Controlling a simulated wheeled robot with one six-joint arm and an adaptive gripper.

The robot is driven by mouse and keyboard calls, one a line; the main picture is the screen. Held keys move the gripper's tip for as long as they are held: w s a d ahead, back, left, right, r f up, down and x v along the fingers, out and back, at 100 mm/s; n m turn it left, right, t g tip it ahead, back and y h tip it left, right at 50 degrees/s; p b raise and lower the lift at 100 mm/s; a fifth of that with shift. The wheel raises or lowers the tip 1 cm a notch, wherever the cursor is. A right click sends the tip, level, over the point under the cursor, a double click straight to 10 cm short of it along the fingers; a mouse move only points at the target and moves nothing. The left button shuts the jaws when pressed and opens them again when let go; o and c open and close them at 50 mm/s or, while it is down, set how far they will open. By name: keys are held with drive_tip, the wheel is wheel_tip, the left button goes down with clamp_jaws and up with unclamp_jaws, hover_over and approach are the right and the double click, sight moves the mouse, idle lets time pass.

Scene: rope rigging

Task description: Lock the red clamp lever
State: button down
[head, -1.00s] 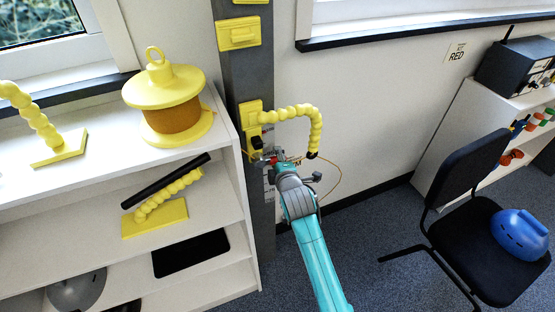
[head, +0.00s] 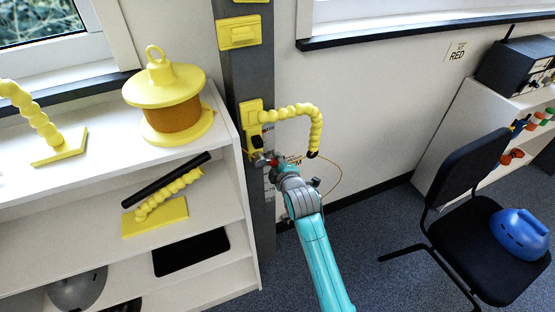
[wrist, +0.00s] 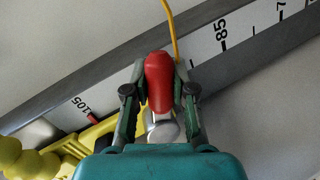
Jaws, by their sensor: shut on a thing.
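The red clamp lever (wrist: 159,82) stands between the two fingers of my gripper (wrist: 160,100) in the wrist view, and the fingers are shut on it. Below it a round metal part (wrist: 163,132) shows, partly hidden by my gripper. In the head view my gripper (head: 272,162) is at the grey post (head: 262,215), just under the yellow bracket (head: 251,112). Only a small bit of red shows there, and the rest of the lever is hidden by my gripper and arm.
A yellow segmented arm (head: 316,125) curves from the bracket close above my gripper. A thin yellow cord (head: 340,180) hangs to the right. White shelves (head: 245,215) with yellow items stand left of the post. A black chair (head: 455,185) stands at the right.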

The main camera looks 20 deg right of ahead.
drive_tip(key=m, duration=0.1)
drive_tip(key=a+f+m+y, duration=0.1)
drive_tip(key=shift+f+m+y, duration=0.3)
drive_tip(key=shift+a+f+m+t+y, duration=0.1)
drive_tip(key=shift+a+f+m+y, duration=0.25)
drive_tip(key=shift+a+m+y, duration=0.65)
drive_tip(key=shift+a+f+m+t+y, duration=0.1)
drive_tip(key=shift+a+f+m+y, duration=0.35)
drive_tip(key=shift+m, duration=0.95)
drive_tip(key=shift+a+f+m+t+y, duration=0.1)
drive_tip(key=shift+a+f+m+y, duration=0.1)
drive_tip(key=shift+a+m+y, duration=0.6)
drive_tip(key=shift+a+m+h, duration=0.15)
drive_tip(key=shift+m+h, duration=0.1)
drive_tip(key=shift+m, duration=0.25)
drive_tip(key=c, duration=0.9)
unclamp_jaws()
drive_tip(key=shift+c, duration=0.2)
drive_tip(key=shift+s, duration=0.1)
drive_tip(key=v, duration=1.2)
